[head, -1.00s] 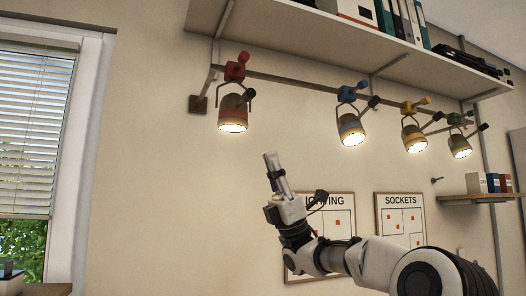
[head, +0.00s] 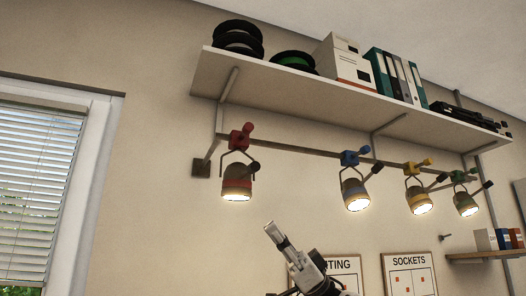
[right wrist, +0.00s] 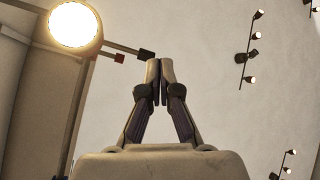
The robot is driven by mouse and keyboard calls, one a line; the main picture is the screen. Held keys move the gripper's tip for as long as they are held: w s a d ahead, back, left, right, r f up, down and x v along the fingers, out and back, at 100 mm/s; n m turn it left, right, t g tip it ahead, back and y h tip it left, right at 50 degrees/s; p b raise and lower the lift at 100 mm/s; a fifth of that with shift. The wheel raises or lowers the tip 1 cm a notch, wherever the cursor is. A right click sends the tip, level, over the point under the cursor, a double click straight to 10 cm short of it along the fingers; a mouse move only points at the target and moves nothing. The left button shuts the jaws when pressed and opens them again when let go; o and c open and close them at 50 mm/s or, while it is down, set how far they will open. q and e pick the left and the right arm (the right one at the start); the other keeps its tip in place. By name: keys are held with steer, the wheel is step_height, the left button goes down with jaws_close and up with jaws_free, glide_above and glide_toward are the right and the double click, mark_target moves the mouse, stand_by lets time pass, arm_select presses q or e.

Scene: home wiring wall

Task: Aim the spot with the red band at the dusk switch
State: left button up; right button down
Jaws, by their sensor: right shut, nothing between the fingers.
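The spot with the red band (head: 237,184) hangs at the left end of the rail, lit and pointing mostly downward. A red clamp with a red knob (head: 241,137) is above it, and a black knob sits at its side. My right gripper (head: 271,229) is shut and empty, below and slightly right of that spot, apart from it. In the right wrist view its fingertips (right wrist: 160,70) meet, and a lit lamp face (right wrist: 75,26) shows at upper left; its band cannot be seen there. I cannot make out a dusk switch. My left gripper is out of view.
Spots with blue (head: 355,190), yellow (head: 419,197) and green (head: 465,201) parts hang farther right on the rail (head: 300,148). A loaded shelf (head: 290,95) is above. A SOCKETS board (head: 409,275) is at lower right, a window (head: 40,190) at left. The wall left of my gripper is clear.

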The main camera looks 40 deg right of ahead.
mark_target(243, 176)
steer(key=s+d+r+m+t+h+p, duration=0.1)
steer(key=d+r+m+p, duration=0.2)
steer(key=r+p, duration=0.3)
steer(key=s+d+r+m+t+p, duration=0.1)
steer(key=d+r+m+p, duration=0.25)
steer(key=r+p, duration=0.2)
steer(key=a+f+p+x, duration=0.1)
steer(key=p+x, duration=0.2)
steer(key=x, duration=0.7)
steer(key=f, duration=0.2)
steer(key=a+f, duration=0.1)
steer(key=shift+w+f, duration=0.15)
steer(key=shift+w, duration=0.2)
